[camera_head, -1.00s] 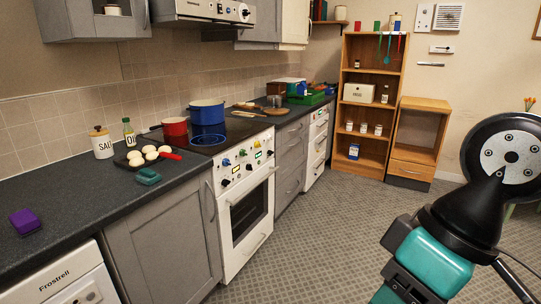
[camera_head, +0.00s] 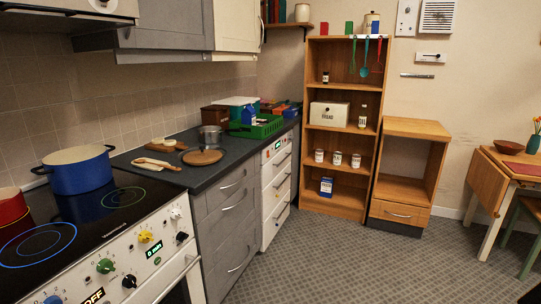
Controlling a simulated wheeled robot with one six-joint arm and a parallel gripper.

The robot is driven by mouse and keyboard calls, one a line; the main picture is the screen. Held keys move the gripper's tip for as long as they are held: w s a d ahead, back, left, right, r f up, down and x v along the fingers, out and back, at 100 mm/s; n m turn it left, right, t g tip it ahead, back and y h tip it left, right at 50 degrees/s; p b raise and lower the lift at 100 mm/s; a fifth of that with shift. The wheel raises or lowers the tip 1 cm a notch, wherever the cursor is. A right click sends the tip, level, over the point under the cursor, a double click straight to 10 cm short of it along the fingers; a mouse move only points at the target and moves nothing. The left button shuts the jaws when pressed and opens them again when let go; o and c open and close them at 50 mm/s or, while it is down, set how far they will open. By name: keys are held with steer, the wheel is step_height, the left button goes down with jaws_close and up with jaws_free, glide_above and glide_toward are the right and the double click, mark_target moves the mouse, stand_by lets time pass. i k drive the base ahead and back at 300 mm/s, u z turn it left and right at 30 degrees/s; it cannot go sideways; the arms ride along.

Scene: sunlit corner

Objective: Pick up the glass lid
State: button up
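I cannot make out a glass lid for certain in this view. A small grey metal pot (camera_head: 210,139) stands on the dark counter beyond the stove; its top is too small to tell whether a lid lies on it. A blue pot (camera_head: 82,173) stands on the black hob, with no lid seen on it. A red pot (camera_head: 10,210) is cut off at the left edge. My gripper is out of view.
A round wooden board (camera_head: 203,158), a rolling pin (camera_head: 157,163) and a green crate (camera_head: 256,128) share the counter (camera_head: 215,174). A wooden shelf (camera_head: 341,137) and low cabinet (camera_head: 411,174) stand behind. A table (camera_head: 491,173) is at right. The floor (camera_head: 355,265) is clear.

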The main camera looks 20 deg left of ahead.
mark_target(202, 154)
steer(key=u, duration=0.1)
steer(key=i, duration=1.95)
steer(key=u, duration=1.25)
steer(key=i, duration=1.65)
steer(key=u, duration=0.9)
